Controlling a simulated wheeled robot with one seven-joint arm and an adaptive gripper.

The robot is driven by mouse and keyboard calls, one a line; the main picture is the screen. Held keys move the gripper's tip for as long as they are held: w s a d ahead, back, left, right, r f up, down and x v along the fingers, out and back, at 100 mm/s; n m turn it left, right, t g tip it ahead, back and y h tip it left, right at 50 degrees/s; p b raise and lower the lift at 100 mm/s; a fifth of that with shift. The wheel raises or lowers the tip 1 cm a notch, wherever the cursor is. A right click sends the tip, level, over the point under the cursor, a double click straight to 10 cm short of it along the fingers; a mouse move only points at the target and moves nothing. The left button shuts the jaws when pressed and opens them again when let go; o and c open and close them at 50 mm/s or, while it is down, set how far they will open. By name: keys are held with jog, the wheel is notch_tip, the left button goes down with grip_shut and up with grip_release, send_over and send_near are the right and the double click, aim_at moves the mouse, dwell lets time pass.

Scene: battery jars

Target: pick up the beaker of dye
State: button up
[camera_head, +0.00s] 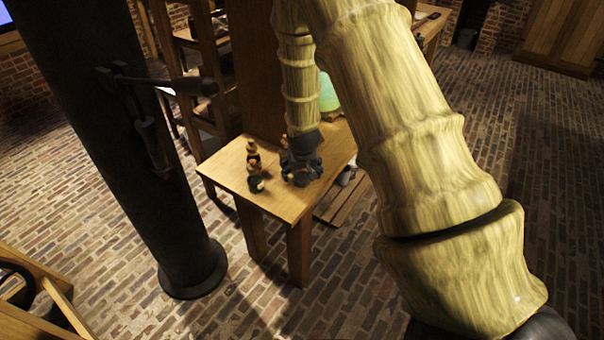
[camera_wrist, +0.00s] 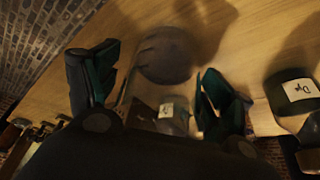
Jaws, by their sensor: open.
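A dark vessel (camera_wrist: 294,92), whose cream label appears to read "Dye", stands at the right edge in the wrist view, outside my right finger. My gripper (camera_wrist: 157,76) is open, its two dark, green-lined fingers spread low over the table. Between and below the fingers is a greyish vessel (camera_wrist: 160,118) with a small pale label that I cannot read. It is partly hidden by my gripper's body. In the head view my gripper (camera_head: 302,170) is over the wooden table, hiding what is beneath it.
The wooden table (camera_head: 226,166) also holds a dark labelled jar (camera_head: 256,184), another small jar (camera_head: 252,150) and a pale green glowing vessel (camera_head: 328,94) behind my arm. A dark column (camera_head: 115,130) stands to the left. The table's front left corner is bare.

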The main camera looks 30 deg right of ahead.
jog(key=shift+w+f, duration=0.1)
jog(key=shift+f, duration=0.1)
jog(key=c, duration=1.1)
jog(key=shift+r, duration=0.2)
jog(key=shift+r, duration=1.4)
jog(key=shift+s+r+b, duration=0.15)
jog(key=shift+s+b, duration=0.05)
jog(key=shift+b, duration=0.15)
jog(key=shift+s+a+r+b, duration=0.25)
jog(key=shift+s+a, duration=0.3)
jog(key=shift+s, duration=1.95)
jog(key=shift+s+a+r+b, duration=0.3)
jog(key=shift+s+a, duration=0.2)
jog(key=shift+s, duration=2.05)
jog(key=shift+s+a+r+b, duration=0.25)
jog(key=shift+s+a, duration=0.3)
jog(key=shift+s, duration=1.95)
